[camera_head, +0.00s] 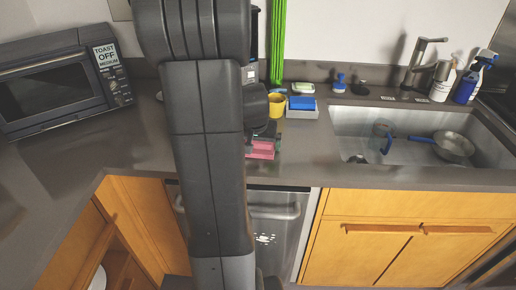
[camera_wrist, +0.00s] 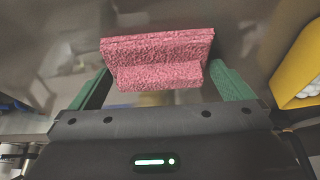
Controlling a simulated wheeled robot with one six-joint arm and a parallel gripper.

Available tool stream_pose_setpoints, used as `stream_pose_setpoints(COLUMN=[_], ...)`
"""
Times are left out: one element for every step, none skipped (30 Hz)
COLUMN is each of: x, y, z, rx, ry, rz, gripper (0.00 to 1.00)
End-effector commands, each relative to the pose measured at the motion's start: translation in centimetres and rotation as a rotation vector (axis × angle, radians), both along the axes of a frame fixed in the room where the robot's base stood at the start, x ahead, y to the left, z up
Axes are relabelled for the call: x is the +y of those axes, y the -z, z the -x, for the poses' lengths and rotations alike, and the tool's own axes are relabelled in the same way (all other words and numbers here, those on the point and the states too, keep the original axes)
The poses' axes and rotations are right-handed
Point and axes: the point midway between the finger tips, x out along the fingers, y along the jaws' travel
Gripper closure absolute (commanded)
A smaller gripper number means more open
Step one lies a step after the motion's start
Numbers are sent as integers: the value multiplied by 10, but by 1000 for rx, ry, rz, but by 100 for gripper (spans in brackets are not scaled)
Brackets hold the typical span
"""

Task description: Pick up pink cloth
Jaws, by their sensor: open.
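The pink cloth (camera_head: 261,149) lies on the grey counter near its front edge, partly hidden behind my arm in the head view. In the wrist view the pink cloth (camera_wrist: 158,56) is a rough, folded or stepped block just ahead of my gripper. My gripper (camera_wrist: 170,88) is open, with one green finger toward each side of the cloth. I cannot tell whether the fingers touch it. In the head view my arm hides most of the gripper.
A yellow cup (camera_head: 276,105) stands close behind the cloth; yellow also shows at the wrist view's right. A blue sponge (camera_head: 302,103) sits right of it. The sink (camera_head: 350,122) holds a pan (camera_head: 453,146). A toaster oven (camera_head: 62,84) stands left. Bare counter lies right of the cloth.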

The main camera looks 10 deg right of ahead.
Motion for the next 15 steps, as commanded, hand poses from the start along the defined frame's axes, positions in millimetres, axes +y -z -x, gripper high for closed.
stream_pose_setpoints(x=[0,0,0,0,0,0,0,0,0,0,0,0,0,0,0], y=[0,0,0,0,0,0,0,0,0,0,0,0,0,-1,-2], z=[0,0,0,0,0,0,0,0,0,0,0,0,0,0,0], rx=[0,0,0,0,0,0,0,0,0,0,0,0,0,0,-1], ry=[0,0,0,0,0,0,0,0,0,0,0,0,0,0,0], rz=[0,0,0,0,0,0,0,0,0,0,0,0,0,0,0], gripper=[0,0,4,10,16,24,27,27,27,27,27,27,27,27,27])
